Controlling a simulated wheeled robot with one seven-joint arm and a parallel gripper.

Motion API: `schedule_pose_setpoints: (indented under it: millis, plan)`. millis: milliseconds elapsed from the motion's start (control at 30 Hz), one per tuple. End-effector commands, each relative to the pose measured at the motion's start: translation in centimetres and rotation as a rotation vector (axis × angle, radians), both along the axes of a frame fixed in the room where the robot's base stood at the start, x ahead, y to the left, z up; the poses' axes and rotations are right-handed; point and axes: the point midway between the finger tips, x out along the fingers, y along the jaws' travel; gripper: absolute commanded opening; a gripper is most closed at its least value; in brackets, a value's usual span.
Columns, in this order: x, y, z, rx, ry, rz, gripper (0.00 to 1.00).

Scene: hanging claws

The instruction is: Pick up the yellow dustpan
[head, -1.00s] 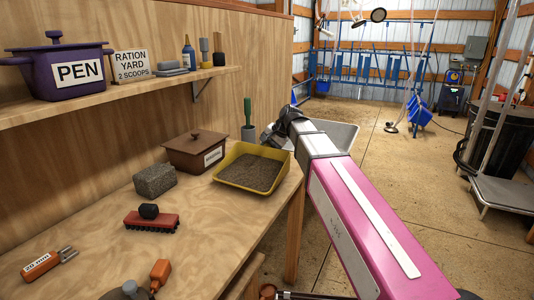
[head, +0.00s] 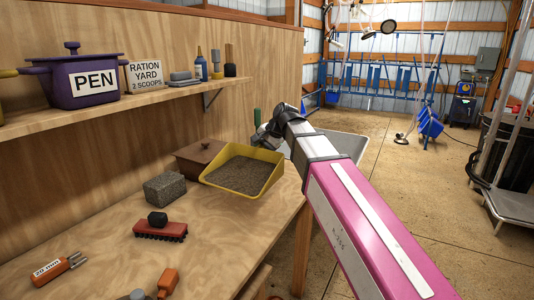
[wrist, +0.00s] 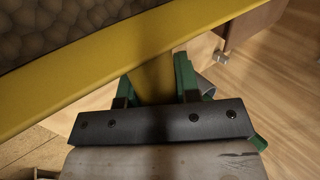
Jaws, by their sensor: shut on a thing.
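The yellow dustpan (head: 272,176) holds brown granular material. In the head view it is tilted and raised above the workbench, beside the brown lidded box. My gripper (head: 266,137) is at its far side, partly hidden by my wrist. In the wrist view the dustpan's yellow wall (wrist: 95,72) crosses the upper part. My gripper's green fingers (wrist: 154,84) stand on either side of its yellow handle, shut on it. The pan's underside is hidden.
A shelf (head: 130,101) with a purple pot (head: 88,80) hangs above.

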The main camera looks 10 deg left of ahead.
Motion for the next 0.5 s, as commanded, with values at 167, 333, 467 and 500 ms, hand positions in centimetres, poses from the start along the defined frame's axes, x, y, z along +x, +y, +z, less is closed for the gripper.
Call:
schedule_pose_setpoints:
  millis: [167,333,467,500]
  plan:
    - [-1.2,1.0,0.9,0.0,0.001,0.001,0.0]
    - [-2.0,1.7,1.6,0.001,0.001,0.0,0.0]
    - [-2.4,2.0,1.9,0.001,0.001,0.0,0.0]
    - [-2.5,2.1,2.0,0.0,0.001,0.0,0.0]
